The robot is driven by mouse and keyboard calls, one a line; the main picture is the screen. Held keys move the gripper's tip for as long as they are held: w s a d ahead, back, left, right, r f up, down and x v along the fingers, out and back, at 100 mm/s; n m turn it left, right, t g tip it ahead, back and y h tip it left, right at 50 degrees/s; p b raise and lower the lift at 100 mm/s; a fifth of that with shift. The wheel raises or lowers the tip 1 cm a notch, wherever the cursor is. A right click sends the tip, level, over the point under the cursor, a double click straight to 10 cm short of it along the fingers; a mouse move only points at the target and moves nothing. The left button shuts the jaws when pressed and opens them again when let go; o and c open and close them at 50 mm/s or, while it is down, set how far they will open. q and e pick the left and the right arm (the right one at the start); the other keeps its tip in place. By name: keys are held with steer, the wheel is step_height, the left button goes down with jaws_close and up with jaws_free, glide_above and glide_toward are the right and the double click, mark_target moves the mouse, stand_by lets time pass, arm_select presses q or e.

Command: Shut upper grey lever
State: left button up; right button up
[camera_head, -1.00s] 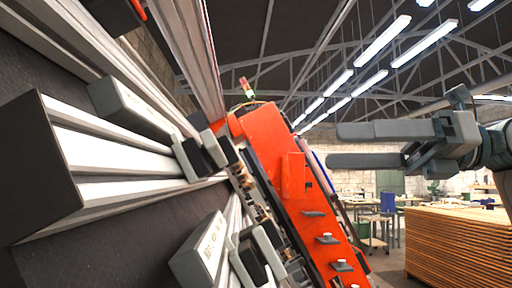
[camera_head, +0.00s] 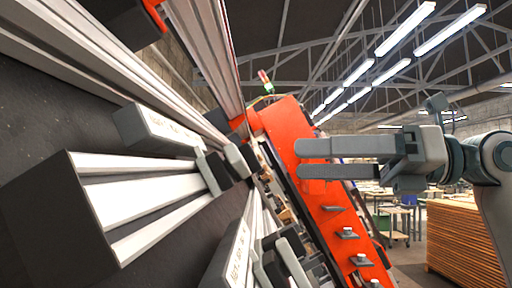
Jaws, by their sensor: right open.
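The upper grey lever (camera_head: 238,161) appears as a grey, dark-edged piece near the middle of the aluminium rails, beside a pale labelled block (camera_head: 160,131). A similar lower grey lever (camera_head: 292,264) shows at the bottom, beside another labelled block (camera_head: 232,262). I cannot tell the exact angle of either lever. My right gripper (camera_head: 302,160) comes in from the right with its two long grey fingers apart and pointing left. It is empty, and in the picture its tips lie right of the upper lever, over the orange panel. My left gripper does not show.
A tilted orange panel (camera_head: 327,215) with several small brackets stands behind the right fingers. Aluminium profiles (camera_head: 140,190) fill the left side. A wooden plank stack (camera_head: 466,240) stands at the right. Workbenches are farther back.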

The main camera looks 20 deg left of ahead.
mark_target(238, 162)
steer(key=s+a+p, duration=0.1)
steer(key=a+p, duration=0.3)
steer(key=a, duration=0.5)
steer(key=c, duration=0.8)
